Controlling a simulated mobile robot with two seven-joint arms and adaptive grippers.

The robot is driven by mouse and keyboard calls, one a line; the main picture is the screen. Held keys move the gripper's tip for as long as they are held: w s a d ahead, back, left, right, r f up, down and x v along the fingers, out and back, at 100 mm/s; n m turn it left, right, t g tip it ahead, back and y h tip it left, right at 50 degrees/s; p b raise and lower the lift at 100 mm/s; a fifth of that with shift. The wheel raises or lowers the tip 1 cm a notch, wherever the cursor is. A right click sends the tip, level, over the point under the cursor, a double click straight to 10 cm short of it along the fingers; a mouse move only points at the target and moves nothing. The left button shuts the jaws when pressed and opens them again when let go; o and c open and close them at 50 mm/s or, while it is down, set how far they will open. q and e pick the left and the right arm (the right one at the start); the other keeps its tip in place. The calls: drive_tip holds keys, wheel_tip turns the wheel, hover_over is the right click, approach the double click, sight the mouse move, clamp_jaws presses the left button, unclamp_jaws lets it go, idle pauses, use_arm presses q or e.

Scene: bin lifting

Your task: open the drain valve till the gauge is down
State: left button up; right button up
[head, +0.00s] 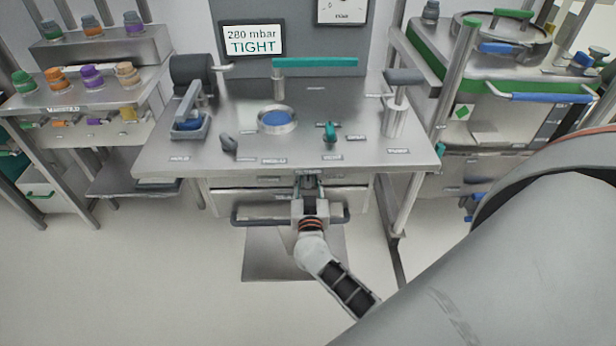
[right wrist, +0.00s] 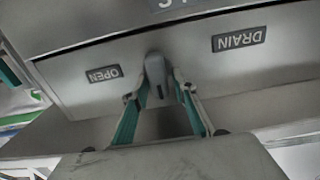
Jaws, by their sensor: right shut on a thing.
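My right gripper (head: 309,186) is at the front edge of the steel bench. In the right wrist view its teal-lined fingers (right wrist: 160,88) are shut on a small grey valve lever (right wrist: 156,72). The front panel carries an upside-down OPEN label (right wrist: 103,74) left of the lever and a DRAIN label (right wrist: 239,40) to its right. In the head view the gripper hides the lever. A display (head: 252,40) reads 280 mbar TIGHT. A dial gauge (head: 342,10) is cut off by the top edge, its needle not readable. My left gripper is not in view.
The bench top (head: 240,105) holds a round blue-centred port (head: 276,120), a teal knob (head: 330,131) and a teal bar (head: 315,63). Racks stand left (head: 95,85) and right (head: 470,80).

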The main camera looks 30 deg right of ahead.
drive_tip(key=m, duration=0.1)
drive_tip(key=m+p, duration=0.2)
drive_tip(key=shift+s+d+m, duration=0.2)
drive_tip(key=shift+d+m, duration=0.05)
drive_tip(key=shift+m, duration=0.05)
drive_tip(key=shift+s+d+f+m, duration=0.1)
drive_tip(key=shift+m, duration=0.8)
drive_tip(key=m, duration=0.4)
drive_tip(key=f+m, duration=0.1)
drive_tip(key=m, duration=0.3)
drive_tip(key=f+m, duration=0.1)
drive_tip(key=m, duration=0.3)
drive_tip(key=shift+s+d, duration=0.25)
drive_tip(key=shift+d, duration=0.15)
drive_tip(key=shift+m+b, duration=0.3)
drive_tip(key=shift+r, duration=0.1)
drive_tip(key=o, duration=0.8)
